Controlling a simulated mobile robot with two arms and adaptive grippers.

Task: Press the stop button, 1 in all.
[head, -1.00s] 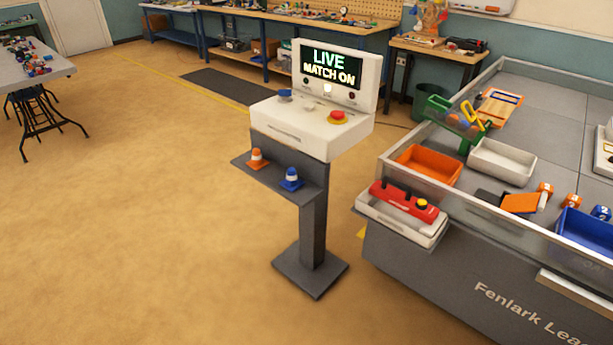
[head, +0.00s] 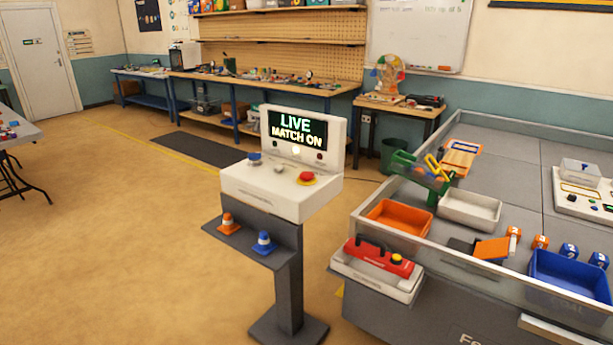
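A white control console (head: 262,190) stands on a grey pedestal in the middle of the head view. Its screen (head: 297,131) reads "LIVE MATCH ON". On the console's top, a red mushroom button (head: 307,177) on a yellow base sits at the right. A blue button (head: 255,158) sits at the left, with a small pale button (head: 279,169) between them. Neither of my grippers is in view, and nothing touches the console.
A shelf (head: 270,259) on the pedestal holds an orange cone (head: 228,223) and a blue cone (head: 264,243). A walled field table (head: 500,142) with bins stands close at the right. The floor (head: 110,250) at the left is clear.

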